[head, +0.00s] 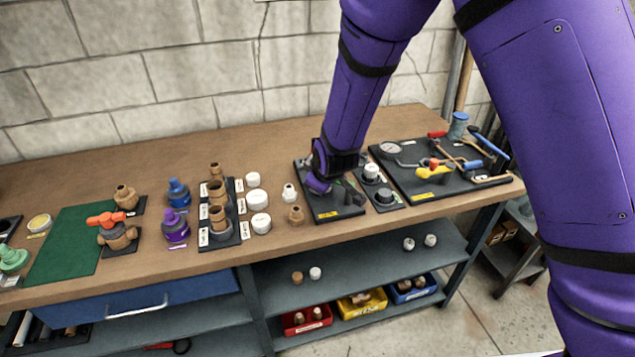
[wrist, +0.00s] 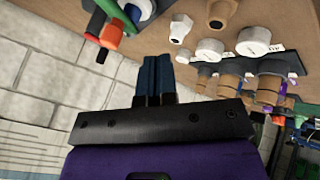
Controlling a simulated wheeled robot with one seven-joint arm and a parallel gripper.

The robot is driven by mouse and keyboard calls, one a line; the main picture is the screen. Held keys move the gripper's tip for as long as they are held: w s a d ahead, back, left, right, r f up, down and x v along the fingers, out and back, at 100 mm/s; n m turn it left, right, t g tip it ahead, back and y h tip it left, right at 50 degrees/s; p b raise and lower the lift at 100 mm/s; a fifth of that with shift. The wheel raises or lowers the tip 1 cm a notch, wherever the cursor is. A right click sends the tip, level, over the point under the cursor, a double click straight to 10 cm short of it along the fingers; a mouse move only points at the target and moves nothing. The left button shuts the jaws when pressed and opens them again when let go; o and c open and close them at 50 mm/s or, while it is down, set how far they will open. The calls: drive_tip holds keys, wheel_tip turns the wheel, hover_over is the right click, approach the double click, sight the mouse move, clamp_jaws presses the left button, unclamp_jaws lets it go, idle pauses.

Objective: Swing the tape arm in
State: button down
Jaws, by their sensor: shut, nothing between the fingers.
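My gripper (wrist: 155,62) shows in the wrist view with its two dark fingers together and nothing between them. In the head view my purple wrist hangs low over a black board (head: 326,210) with a yellow label, and it hides much of that board. Dark parts (head: 352,191) stand on the board just right of my wrist. In the wrist view a green piece (wrist: 112,14) and an orange-red piece (wrist: 110,38) lie beyond the fingers, up and left, apart from them. I cannot tell which part is the tape arm.
A small board with round fittings (head: 385,196) and a tool board (head: 423,184) stand close on the right. A block wall (head: 180,75) rises behind.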

drive_tip(key=a+v, duration=0.1)
drive_tip(key=v, duration=0.7)
drive_tip(key=shift+s+a, duration=0.15)
drive_tip(key=s+d+r+m+g, duration=0.1)
drive_tip(key=s+d+r+m, duration=0.25)
drive_tip(key=d+r, duration=0.55)
drive_tip(key=s+d+r+m, duration=0.3)
drive_tip(key=s+d+r, duration=0.2)
drive_tip(key=d+r, duration=0.4)
drive_tip(key=s+d+r+m+h, duration=0.1)
drive_tip(key=s+d+r+m, duration=0.2)
drive_tip(key=s, duration=0.6)
drive_tip(key=s+d+r+m+h, duration=0.1)
drive_tip(key=s+d+r+m, duration=0.2)
drive_tip(key=s+d, duration=0.5)
drive_tip(key=shift+s+g, duration=0.4)
drive_tip(key=shift+s, duration=0.2)
